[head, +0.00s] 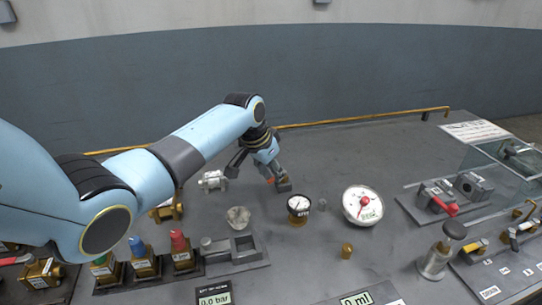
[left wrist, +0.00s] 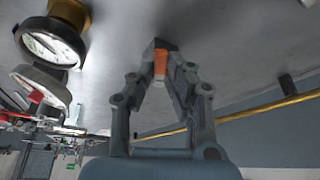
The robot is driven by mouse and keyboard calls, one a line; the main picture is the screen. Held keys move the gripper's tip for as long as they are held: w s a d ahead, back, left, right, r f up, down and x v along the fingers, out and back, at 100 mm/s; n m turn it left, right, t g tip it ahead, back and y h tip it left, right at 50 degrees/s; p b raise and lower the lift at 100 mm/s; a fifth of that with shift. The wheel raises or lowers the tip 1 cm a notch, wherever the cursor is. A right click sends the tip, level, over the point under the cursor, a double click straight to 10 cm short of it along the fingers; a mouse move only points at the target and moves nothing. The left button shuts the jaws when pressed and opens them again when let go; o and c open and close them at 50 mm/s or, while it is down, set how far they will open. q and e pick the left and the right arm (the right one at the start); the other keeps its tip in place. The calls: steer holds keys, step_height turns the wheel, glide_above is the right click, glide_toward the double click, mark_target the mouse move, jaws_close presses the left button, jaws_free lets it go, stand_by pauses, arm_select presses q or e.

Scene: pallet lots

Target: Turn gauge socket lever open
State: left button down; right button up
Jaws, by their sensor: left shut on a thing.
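My left gripper (head: 277,180) reaches down to the middle of the bench, behind and left of the small dark-rimmed gauge (head: 298,204). It is shut on a small orange-red piece, which looks like the lever; in the left wrist view the orange piece (left wrist: 160,61) shows between the fingers. The fingers hide most of it and whatever it is mounted on, so I cannot tell how far it is turned. The small gauge, on a brass base, also shows in the left wrist view (left wrist: 46,44), apart from the fingers. My right gripper is not in view.
A larger white gauge (head: 363,205) lies to the right. A silver fitting (head: 213,181) and a brass valve (head: 170,210) stand to the left. A brass pipe (head: 360,119) runs along the bench's back. A clear-walled fixture (head: 500,155) stands at right. The bench behind the gauges is bare.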

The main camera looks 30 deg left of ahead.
arm_select(q)
steer(key=n+p, duration=0.1)
steer(key=d+n+y+p, duration=0.1)
steer(key=n, duration=0.1)
steer(key=shift+d+r+p, duration=0.1)
steer(key=shift+r+p, duration=0.2)
steer(key=shift+p, duration=0.05)
steer(key=shift+w+d+f+n+y+p, duration=0.1)
steer(key=shift+d+n+y+p, duration=0.25)
steer(key=shift+n+p, duration=0.35)
steer(key=shift+w+d+n+y, duration=0.15)
steer(key=shift+n+y, duration=0.3)
steer(key=shift+n, duration=0.65)
steer(key=shift+w+d+f+n+g+y, duration=0.15)
steer(key=shift+d+n+y, duration=0.1)
steer(key=shift+n, duration=0.35)
steer(key=shift+d+n+g+y, duration=0.15)
steer(key=shift+n+y, duration=0.1)
steer(key=shift+n, duration=0.35)
steer(key=shift+w+d+n+g+y+b, duration=0.2)
steer(key=shift+n+b, duration=0.1)
steer(key=shift+n, duration=0.4)
steer(key=shift+w+d+n+g+y+b, duration=0.1)
steer(key=shift+n+y+b, duration=0.15)
steer(key=shift+n, duration=0.45)
steer(key=shift+d+n, duration=0.1)
steer(key=shift+n, duration=0.2)
steer(key=c, duration=1.3)
jaws_free()
steer(key=shift+c, duration=0.2)
